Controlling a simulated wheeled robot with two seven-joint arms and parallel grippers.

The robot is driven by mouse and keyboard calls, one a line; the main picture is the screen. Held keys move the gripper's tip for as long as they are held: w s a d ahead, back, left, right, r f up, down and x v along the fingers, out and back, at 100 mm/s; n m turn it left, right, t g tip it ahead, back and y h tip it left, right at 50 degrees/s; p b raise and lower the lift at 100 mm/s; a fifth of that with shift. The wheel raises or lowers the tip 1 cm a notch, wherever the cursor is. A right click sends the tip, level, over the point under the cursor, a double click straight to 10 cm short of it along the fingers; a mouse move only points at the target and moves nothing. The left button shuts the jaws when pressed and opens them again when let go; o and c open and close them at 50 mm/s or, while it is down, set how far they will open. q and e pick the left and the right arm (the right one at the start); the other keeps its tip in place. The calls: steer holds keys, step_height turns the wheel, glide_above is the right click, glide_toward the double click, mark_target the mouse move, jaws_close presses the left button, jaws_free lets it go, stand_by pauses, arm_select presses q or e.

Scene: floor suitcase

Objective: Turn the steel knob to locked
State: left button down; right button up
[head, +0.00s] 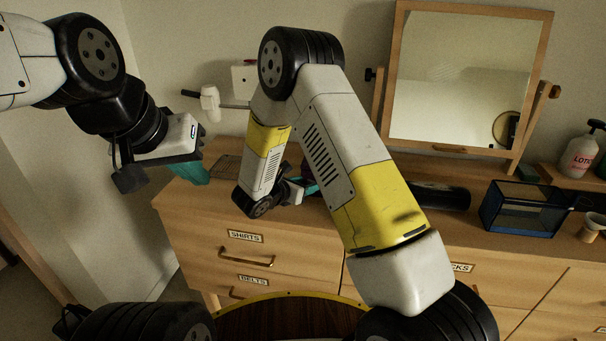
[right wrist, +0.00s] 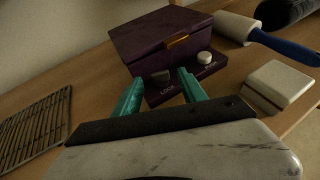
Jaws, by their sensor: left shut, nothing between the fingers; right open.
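In the right wrist view, a dark purple box (right wrist: 160,38) with a brass-coloured clasp stands on the wooden top. Its front ledge carries a grey, steel-looking knob (right wrist: 160,76) by a LOCK label and a paler knob (right wrist: 204,58) to the right. My right gripper (right wrist: 160,75) is open, its teal fingers on either side of the grey knob in this view. Contact is unclear. In the head view my right gripper (head: 310,187) and the box are mostly hidden behind my right arm. My left gripper (head: 200,178) is shut and empty at the dresser's left end.
A slatted mat (right wrist: 35,128), a white block (right wrist: 278,82) and a blue-handled roller (right wrist: 240,28) lie around the box. A mirror (head: 460,80), a dark glass case (head: 525,210) and a lotion bottle (head: 580,155) stand further right on the dresser (head: 200,215).

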steer(key=shift+w+d+f, duration=0.15)
steer(key=shift+w+d, duration=0.15)
steer(key=shift+w, duration=0.05)
jaws_close()
steer(key=shift+a+m+g+h, duration=0.1)
steer(key=shift+m+g+h, duration=0.2)
steer(key=shift+w+a+m+g+h, duration=0.2)
steer(key=shift+m+g+h, duration=0.5)
steer(key=shift+m, duration=0.2)
steer(key=shift+w+a+m+g+h, duration=0.15)
steer(key=shift+m+g+h, duration=0.35)
steer(key=shift+m+g, duration=0.4)
steer(key=shift+w+m+g+h, duration=0.15)
steer(key=shift+m+g+h, duration=0.35)
steer(key=shift+m+g, duration=0.35)
steer(key=shift+g, duration=0.25)
